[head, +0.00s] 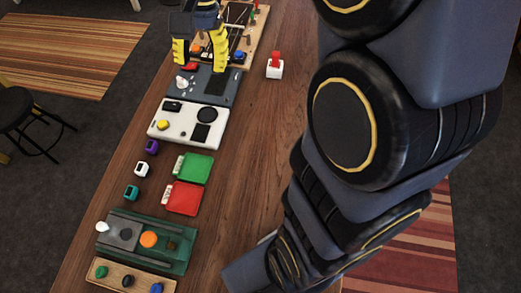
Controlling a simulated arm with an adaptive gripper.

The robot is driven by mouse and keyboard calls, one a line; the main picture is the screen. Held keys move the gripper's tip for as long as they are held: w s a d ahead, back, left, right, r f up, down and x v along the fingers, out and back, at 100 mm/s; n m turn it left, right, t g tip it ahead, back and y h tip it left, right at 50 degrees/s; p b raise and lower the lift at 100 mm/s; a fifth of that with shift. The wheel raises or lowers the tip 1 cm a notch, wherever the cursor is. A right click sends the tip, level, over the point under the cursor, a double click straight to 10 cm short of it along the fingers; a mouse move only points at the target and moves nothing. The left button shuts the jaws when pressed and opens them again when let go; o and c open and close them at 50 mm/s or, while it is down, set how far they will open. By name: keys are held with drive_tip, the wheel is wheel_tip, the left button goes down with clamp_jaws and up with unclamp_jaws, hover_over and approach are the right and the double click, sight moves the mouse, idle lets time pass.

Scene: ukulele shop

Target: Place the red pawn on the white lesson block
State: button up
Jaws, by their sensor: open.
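A white block (274,72) stands on the bare wood of the bench, right of the row of boards. A small upright red piece (276,57), which looks like the red pawn, is on top of it. Its exact shape is too small to tell. My gripper (201,52), with yellow fingertips, is open over the far boards, left of the white block and apart from it. Another small red thing (190,67) shows below the fingers at the dark board's far edge. It is partly hidden, and I cannot tell what it is.
A dark board (213,98), a white board (163,135), green (195,168) and red (183,199) flat pieces, small clip-like devices (142,170), a green tray (177,258) and a wooden tray (107,283) line the bench. Bare wood lies right of them. My arm covers the right side.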

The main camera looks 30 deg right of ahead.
drive_tip(key=s+a+f+n+h, duration=0.1)
drive_tip(key=s+n, duration=0.3)
drive_tip(key=s, duration=0.6)
drive_tip(key=s+a+f+n+g+h, duration=0.1)
drive_tip(key=s+n, duration=0.3)
drive_tip(key=s, duration=0.7)
drive_tip(key=shift+f+n+h, duration=0.3)
drive_tip(key=shift+f+h, duration=0.05)
drive_tip(key=shift+h, duration=0.05)
drive_tip(key=shift+w, duration=0.1)
